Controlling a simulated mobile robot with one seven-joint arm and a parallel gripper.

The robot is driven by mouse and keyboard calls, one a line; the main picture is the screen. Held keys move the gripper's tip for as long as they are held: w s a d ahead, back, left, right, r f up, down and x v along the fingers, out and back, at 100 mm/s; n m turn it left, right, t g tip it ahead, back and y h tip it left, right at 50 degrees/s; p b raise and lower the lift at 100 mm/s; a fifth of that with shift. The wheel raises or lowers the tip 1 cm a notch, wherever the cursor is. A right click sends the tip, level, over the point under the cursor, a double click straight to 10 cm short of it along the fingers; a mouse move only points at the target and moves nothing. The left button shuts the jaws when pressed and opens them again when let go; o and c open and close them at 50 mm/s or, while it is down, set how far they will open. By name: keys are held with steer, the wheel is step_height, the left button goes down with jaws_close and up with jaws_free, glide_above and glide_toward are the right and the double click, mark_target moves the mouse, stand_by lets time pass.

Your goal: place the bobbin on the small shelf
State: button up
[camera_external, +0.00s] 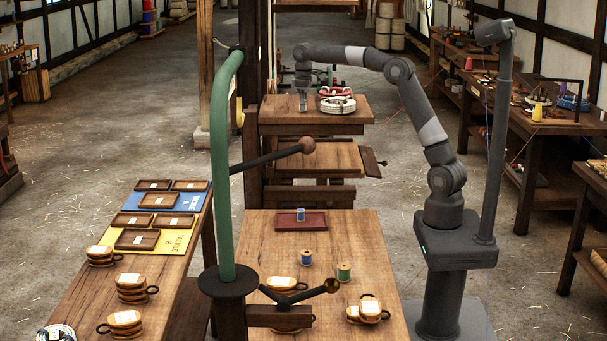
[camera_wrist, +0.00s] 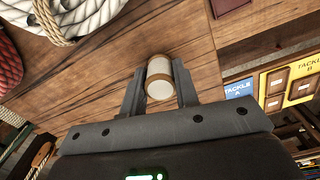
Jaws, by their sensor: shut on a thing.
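My gripper (camera_wrist: 160,88) is shut on a bobbin (camera_wrist: 159,78) with a pale round face and a tan rim, between the two fingers in the wrist view. In the external view my gripper (camera_external: 303,103) points down over the left part of an upper wooden shelf (camera_external: 275,115). The bobbin is too small to make out there. The shelf's bare boards (camera_wrist: 95,75) lie behind the bobbin in the wrist view. I cannot tell whether the bobbin touches them. A lower wooden shelf (camera_external: 325,155) is below; which one is the small shelf is unclear.
A white rope coil (camera_external: 338,105) and red rope (camera_external: 335,91) occupy the upper shelf's right part. A red tray (camera_external: 285,222) with a blue bobbin (camera_external: 300,215) lies on the front table, near a blue bobbin (camera_external: 306,257) and a green bobbin (camera_external: 343,272). A green post (camera_external: 220,160) stands left.

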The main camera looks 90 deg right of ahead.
steer(key=shift+f, duration=0.15)
steer(key=o, duration=1)
steer(key=shift+c, duration=0.2)
step_height(320, 180, up, 12)
